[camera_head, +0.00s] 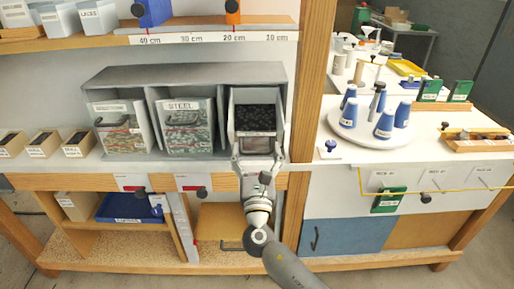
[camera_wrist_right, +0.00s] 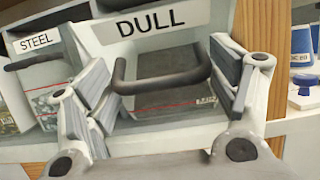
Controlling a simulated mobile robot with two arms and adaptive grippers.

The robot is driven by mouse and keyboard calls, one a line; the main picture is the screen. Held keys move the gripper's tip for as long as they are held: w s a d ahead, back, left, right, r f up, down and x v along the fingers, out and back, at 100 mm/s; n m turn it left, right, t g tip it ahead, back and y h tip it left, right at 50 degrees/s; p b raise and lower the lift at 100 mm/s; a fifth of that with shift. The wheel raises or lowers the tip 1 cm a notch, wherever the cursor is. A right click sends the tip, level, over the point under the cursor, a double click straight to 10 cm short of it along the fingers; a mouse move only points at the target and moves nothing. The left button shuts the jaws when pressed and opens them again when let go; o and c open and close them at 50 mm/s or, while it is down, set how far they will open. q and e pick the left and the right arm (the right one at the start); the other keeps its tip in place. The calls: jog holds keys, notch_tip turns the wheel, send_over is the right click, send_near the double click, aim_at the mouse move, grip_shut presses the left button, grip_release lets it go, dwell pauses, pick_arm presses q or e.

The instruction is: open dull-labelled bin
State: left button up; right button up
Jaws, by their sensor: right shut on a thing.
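The dull-labelled bin (camera_head: 256,97) is the right one of three in the grey rack. In the head view it stands tilted or drawn forward of its neighbours, with its top open and black pieces showing inside. The wrist view shows its DULL label (camera_wrist_right: 151,21) and its dark bar handle (camera_wrist_right: 165,82). My right gripper (camera_head: 258,163) is at the bin's front, its fingers (camera_wrist_right: 158,78) shut on the handle from both sides. The gripper hides the lower front of the bin in the head view. My left gripper is not in view.
The STEEL bin (camera_head: 187,125) and another bin (camera_head: 121,128) sit left in the rack (camera_head: 190,72). A wooden post (camera_head: 307,90) stands close on the right. Beyond it, a round white tray (camera_head: 371,131) holds blue bottles. Small boxes (camera_head: 42,145) stand at the left.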

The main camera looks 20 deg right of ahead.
jog(key=o, duration=1.4)
jog(key=shift+w, duration=0.25)
jog(key=shift+s, duration=0.1)
jog(key=v, duration=1.2)
jog(key=shift+r, duration=0.1)
